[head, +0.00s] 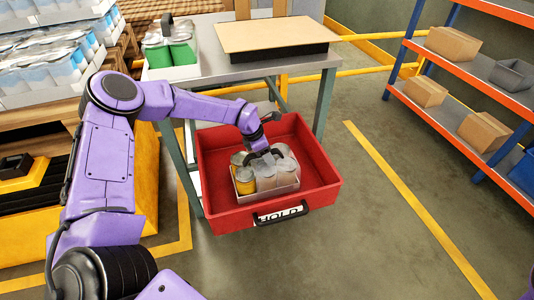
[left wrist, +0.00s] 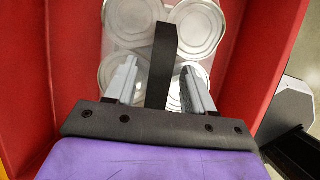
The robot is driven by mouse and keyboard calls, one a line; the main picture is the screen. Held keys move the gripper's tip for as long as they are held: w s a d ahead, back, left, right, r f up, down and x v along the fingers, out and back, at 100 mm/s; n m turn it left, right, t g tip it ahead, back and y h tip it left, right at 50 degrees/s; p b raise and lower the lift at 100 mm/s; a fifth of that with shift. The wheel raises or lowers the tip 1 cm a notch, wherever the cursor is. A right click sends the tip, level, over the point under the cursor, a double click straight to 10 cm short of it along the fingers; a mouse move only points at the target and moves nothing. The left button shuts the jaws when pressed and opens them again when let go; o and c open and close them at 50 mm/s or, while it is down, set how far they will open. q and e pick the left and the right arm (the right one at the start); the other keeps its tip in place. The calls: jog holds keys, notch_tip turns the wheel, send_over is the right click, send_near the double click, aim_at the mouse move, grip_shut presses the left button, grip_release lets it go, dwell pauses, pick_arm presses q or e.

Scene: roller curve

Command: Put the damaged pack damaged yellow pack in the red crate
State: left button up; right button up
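The damaged yellow pack (head: 266,184) sits inside the red crate (head: 222,206), which has a HOLD label on its front. The pack has grey-lidded cans in a pale tray, with a yellow can showing at its left side. My left gripper (head: 262,153) is just above the pack, inside the crate's outline. In the left wrist view, my left gripper's fingers (left wrist: 158,85) are spread on either side of the pack's black strap handle (left wrist: 164,62), with a visible gap at the left finger. Can lids of the pack (left wrist: 128,18) lie below. My right gripper is out of view.
A grey table (head: 230,70) behind the crate bears a green-can pack (head: 170,52) and a brown board (head: 275,34). Stacked can packs (head: 45,60) stand at left. A shelf with cardboard boxes (head: 453,44) stands at right. The floor right of the crate is clear.

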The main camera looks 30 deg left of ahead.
pick_arm(q)
jog(key=shift+r, duration=0.3)
jog(key=p+v, duration=0.2)
jog(key=v, duration=0.9)
jog(key=shift+r+p, duration=0.3)
jog(key=shift+a, duration=0.15)
